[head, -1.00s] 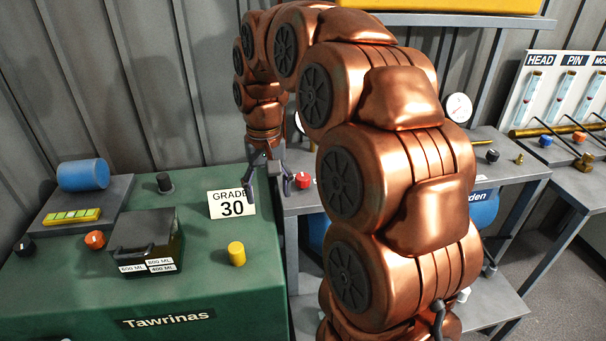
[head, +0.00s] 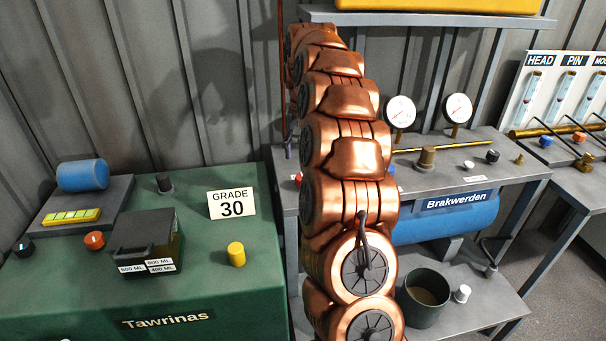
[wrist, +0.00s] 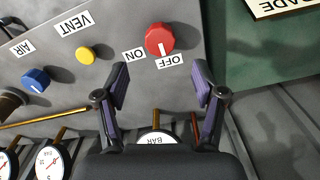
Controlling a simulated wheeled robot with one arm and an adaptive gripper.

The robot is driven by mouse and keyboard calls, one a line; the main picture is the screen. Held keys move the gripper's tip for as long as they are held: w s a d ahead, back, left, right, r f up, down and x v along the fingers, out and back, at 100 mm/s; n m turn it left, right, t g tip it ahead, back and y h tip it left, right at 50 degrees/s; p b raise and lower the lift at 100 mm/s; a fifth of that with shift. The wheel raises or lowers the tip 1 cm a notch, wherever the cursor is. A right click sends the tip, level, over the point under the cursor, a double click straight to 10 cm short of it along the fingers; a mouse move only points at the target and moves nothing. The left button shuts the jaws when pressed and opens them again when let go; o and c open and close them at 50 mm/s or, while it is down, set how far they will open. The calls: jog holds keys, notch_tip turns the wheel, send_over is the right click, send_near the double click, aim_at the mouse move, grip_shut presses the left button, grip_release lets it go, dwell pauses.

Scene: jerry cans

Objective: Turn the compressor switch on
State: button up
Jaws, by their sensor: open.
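The red switch knob (wrist: 159,38) sits on the grey bench top, with an ON label (wrist: 134,55) and an OFF label (wrist: 170,62) beside it. Its white mark is on the side facing the labels, nearer OFF. My gripper (wrist: 161,73) is open and empty in the wrist view. Its two fingers are spread on either side of the labels, apart from the knob. In the head view my arm hides most of the gripper, and only a sliver of the red knob (head: 299,177) shows left of the arm. The blue Brakwerden compressor tank (head: 445,217) hangs below the bench top.
A yellow VENT knob (wrist: 85,54) and a blue AIR knob (wrist: 35,80) stand beside the switch. Two dial gauges (head: 458,108) and a brass rod (head: 448,147) are at the bench's back. The green Tawrinas bench (head: 235,290) with a GRADE 30 sign (head: 231,204) adjoins at left.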

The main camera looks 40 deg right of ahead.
jog(key=shift+f+p, duration=0.9)
jog(key=shift+f, duration=2.95)
jog(key=c, duration=1.1)
